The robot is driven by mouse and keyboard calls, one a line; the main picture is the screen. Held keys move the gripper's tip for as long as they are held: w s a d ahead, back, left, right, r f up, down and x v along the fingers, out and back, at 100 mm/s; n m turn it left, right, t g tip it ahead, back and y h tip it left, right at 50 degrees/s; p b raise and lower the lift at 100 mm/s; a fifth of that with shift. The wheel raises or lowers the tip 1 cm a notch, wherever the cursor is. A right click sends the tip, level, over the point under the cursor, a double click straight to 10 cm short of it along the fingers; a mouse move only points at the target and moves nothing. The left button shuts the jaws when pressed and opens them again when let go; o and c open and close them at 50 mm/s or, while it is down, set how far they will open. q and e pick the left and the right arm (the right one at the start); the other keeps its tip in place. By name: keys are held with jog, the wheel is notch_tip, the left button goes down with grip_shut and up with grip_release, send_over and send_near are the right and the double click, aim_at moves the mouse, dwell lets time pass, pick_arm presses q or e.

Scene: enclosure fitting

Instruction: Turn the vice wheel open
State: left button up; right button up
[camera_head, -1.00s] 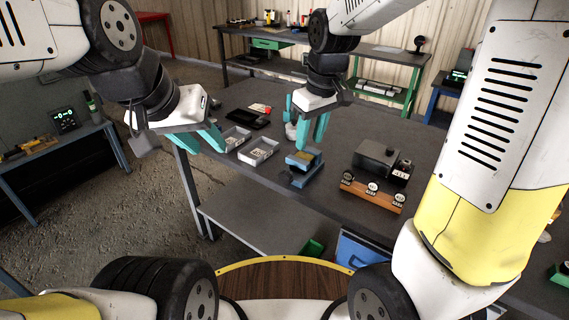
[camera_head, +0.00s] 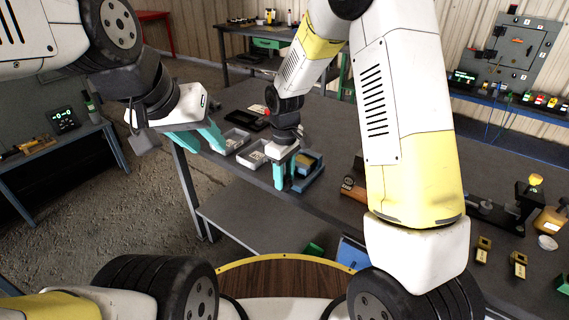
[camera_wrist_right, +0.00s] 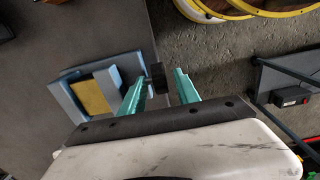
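The blue vice (camera_head: 312,178) stands at the near edge of the dark workbench, with a brass-coloured block (camera_wrist_right: 91,97) between its jaws. Its black wheel (camera_wrist_right: 157,77) shows in the right wrist view on the bench-edge side of the vice; in the head view my right gripper hides it. My right gripper (camera_head: 285,182) points down just left of the vice. Its teal fingers are apart, one on each side of the wheel, with a visible gap at the right finger. My left gripper (camera_head: 207,148) is open and empty, left of the grey trays.
Two grey trays (camera_head: 250,160) lie left of the vice, with a black tray (camera_head: 245,119) behind. An orange-brown block with dials (camera_head: 352,188) is partly hidden by my right arm. Bench space in front of the right arm holds small brass parts (camera_head: 518,262).

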jog(key=shift+f, duration=0.3)
grip_shut()
jog(key=shift+w+a+g+h, duration=0.2)
jog(key=shift+a+g+h, duration=0.1)
jog(key=shift+g+h, duration=0.65)
jog(key=shift+w+a+f+g+h, duration=0.1)
jog(key=shift+g+h, duration=0.45)
jog(key=shift+h, duration=0.4)
jog(key=shift+w+a+f+g+h, duration=0.1)
jog(key=shift+g+h, duration=0.4)
jog(key=shift+h, duration=0.4)
jog(key=shift+r, duration=0.1)
